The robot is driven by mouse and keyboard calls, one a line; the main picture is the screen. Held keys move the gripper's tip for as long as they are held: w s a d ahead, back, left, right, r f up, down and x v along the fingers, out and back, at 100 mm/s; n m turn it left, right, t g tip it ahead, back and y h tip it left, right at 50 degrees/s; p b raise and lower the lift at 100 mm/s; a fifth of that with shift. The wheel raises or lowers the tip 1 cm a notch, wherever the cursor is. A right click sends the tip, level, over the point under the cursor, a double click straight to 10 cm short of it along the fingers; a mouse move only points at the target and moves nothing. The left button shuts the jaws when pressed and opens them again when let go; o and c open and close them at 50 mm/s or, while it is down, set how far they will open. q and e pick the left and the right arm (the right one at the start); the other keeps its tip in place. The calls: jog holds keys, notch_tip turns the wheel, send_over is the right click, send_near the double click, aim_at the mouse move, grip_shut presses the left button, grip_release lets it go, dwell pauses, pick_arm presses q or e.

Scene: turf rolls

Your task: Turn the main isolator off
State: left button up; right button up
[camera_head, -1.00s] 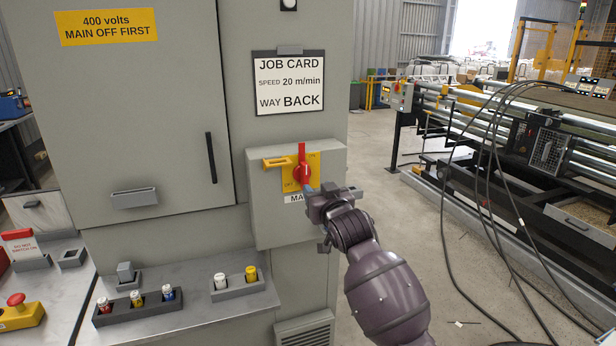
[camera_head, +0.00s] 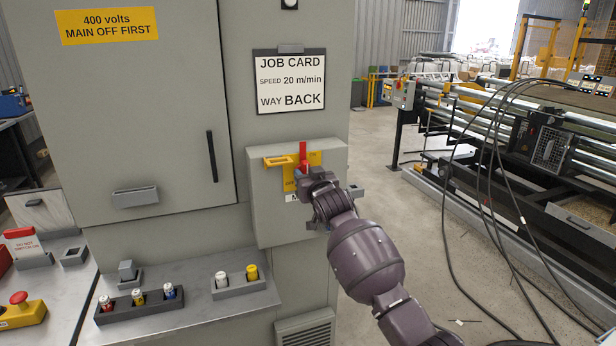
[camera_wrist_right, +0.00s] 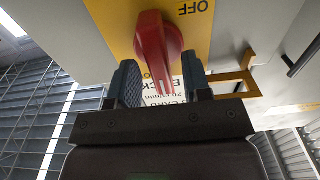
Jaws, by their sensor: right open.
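The main isolator is a red rotary handle (camera_head: 303,152) on a yellow plate (camera_head: 316,158), fixed to a grey box (camera_head: 268,215) on the cabinet front. The handle points upward in the head view. My right gripper (camera_head: 306,174) is at the handle and hides its lower part and much of the plate. In the right wrist view, the red handle (camera_wrist_right: 156,42) lies between the two blue-grey fingers of my open right gripper (camera_wrist_right: 160,82), with gaps at the sides. "OFF" shows upside down on the yellow plate (camera_wrist_right: 195,30). My left gripper is out of view.
A yellow bracket (camera_head: 278,161) sticks out left of the handle; it also shows in the wrist view (camera_wrist_right: 235,85). A job card (camera_head: 290,82) hangs above. A shelf below holds a dark rack (camera_head: 138,308) and a grey holder (camera_head: 238,287). Cables (camera_head: 492,170) hang right.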

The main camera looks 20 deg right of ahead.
grip_shut()
pick_arm(q)
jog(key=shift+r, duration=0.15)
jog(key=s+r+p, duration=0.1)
jog(key=p, duration=0.2)
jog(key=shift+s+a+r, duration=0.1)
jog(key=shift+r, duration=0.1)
pick_arm(e)
jog(key=n, duration=1.7)
jog(key=shift+a+f+n, duration=0.35)
jog(key=shift+f+n, duration=0.05)
